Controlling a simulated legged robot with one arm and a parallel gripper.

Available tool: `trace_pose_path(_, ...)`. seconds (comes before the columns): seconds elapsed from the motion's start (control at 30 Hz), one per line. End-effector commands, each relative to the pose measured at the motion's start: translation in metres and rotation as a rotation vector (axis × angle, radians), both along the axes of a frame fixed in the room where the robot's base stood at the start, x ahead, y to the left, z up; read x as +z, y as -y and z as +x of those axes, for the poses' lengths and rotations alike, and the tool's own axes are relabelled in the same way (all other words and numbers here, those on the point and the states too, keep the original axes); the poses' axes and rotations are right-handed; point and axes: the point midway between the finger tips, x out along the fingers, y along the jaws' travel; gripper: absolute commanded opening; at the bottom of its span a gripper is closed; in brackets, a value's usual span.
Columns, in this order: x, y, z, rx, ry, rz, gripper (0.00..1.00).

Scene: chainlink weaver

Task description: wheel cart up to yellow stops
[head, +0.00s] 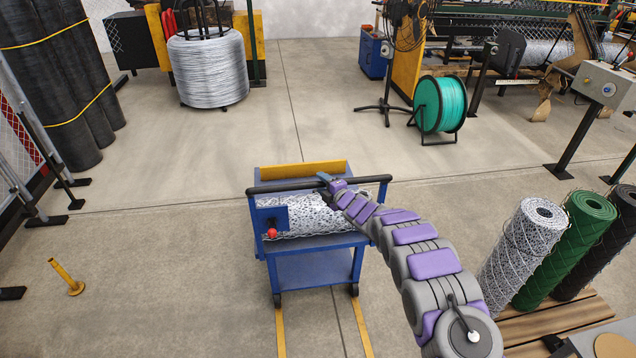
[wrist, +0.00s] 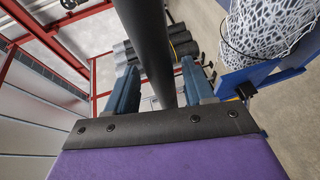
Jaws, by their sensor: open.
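The blue cart (head: 310,268) stands on the concrete floor in the middle of the head view, with a black handle bar (head: 280,187) across its top. A silver chain-link roll (head: 305,216) lies on it. A yellow bar (head: 303,169) shows at its far side; I cannot tell whether it belongs to the cart or is a stop. My gripper (head: 324,178) is at the handle bar. In the wrist view the black bar (wrist: 148,45) runs between the two open blue-grey fingers of my gripper (wrist: 155,82), with gaps beside it.
Yellow floor lines (head: 281,332) run from the cart toward me. Upright mesh rolls (head: 522,250) stand on a pallet at right. A green reel (head: 440,104) and wire coil (head: 208,68) stand farther back. Floor beyond the cart is clear.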

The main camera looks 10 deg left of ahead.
Motion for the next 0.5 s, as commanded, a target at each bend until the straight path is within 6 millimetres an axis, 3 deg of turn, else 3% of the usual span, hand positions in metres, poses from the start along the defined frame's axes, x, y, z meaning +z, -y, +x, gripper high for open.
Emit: trace_pose_path(0.5,0.012,0.038,-0.046,-0.002,-0.001,-0.002,0.53)
